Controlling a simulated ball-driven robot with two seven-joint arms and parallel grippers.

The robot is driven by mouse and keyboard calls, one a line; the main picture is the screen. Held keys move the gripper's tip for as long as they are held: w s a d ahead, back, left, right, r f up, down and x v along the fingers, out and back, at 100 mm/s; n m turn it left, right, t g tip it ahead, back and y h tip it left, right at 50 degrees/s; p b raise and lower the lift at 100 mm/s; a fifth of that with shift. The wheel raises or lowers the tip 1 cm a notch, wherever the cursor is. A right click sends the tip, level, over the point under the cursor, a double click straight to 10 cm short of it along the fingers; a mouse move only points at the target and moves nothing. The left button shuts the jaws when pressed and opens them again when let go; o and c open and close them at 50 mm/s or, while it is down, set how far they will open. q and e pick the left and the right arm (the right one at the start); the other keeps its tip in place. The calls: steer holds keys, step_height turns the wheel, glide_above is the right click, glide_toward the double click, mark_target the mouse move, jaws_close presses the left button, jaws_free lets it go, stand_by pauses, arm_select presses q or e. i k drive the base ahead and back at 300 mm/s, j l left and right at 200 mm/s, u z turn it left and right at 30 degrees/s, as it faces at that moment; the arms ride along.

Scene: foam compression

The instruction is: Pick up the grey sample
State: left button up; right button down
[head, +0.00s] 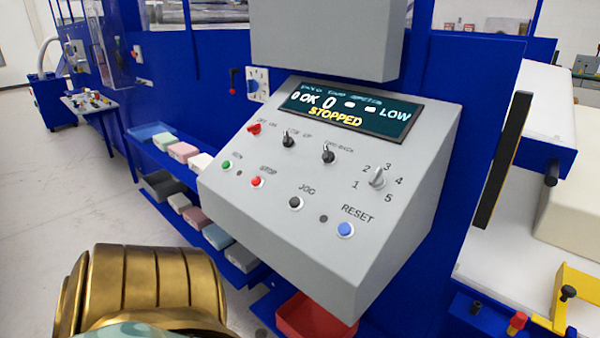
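Neither of my grippers is in view. A gold segmented part of mine fills the bottom left.
The grey console (310,180) juts out over the shelves; its display reads STOPPED. A red bin (310,318) is below. Floor at left is clear.

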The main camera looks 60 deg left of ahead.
mark_target(238, 254)
steer(key=k+j+u, duration=0.1)
steer(key=u, duration=2.55)
